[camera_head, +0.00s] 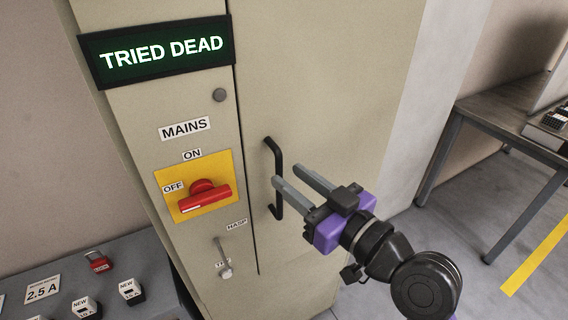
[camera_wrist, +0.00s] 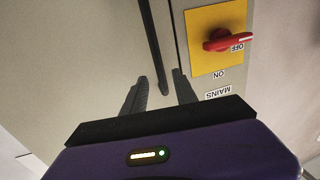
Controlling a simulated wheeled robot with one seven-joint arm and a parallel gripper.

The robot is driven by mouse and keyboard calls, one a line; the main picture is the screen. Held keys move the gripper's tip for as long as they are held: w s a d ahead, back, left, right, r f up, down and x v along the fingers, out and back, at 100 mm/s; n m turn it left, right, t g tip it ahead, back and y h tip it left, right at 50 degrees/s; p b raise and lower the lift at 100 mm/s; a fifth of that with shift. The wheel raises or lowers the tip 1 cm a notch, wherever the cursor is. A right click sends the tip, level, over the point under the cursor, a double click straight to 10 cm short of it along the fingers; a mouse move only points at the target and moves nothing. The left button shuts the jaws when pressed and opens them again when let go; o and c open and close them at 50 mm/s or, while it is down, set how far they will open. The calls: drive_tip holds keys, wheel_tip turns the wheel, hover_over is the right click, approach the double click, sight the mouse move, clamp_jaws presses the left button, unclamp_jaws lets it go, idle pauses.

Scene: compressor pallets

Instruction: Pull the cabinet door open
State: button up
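The beige cabinet door (camera_head: 325,85) is shut and flush with its frame. Its black bar handle (camera_head: 279,160) stands upright near the door's left edge. My gripper (camera_head: 286,175) is at the handle with its two grey fingers apart. In the head view, one finger crosses in front of the bar and the other is to its right. In the wrist view, the handle (camera_wrist: 149,40) runs down between the open fingers (camera_wrist: 159,78), nearer the right one. I cannot tell whether either finger touches it.
Left of the door is a panel with a red rotary switch (camera_head: 204,195) on a yellow plate and a lit "TRIED DEAD" sign (camera_head: 158,52). A grey bench (camera_head: 135,262) with a red padlock (camera_head: 98,262) is lower left. A table (camera_head: 490,112) stands right; floor before it is clear.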

sight(281, 171)
drive_tip(key=shift+p+x, duration=0.45)
drive_tip(key=shift+x, duration=1.6)
drive_tip(key=shift+s+a, duration=0.1)
clamp_jaws()
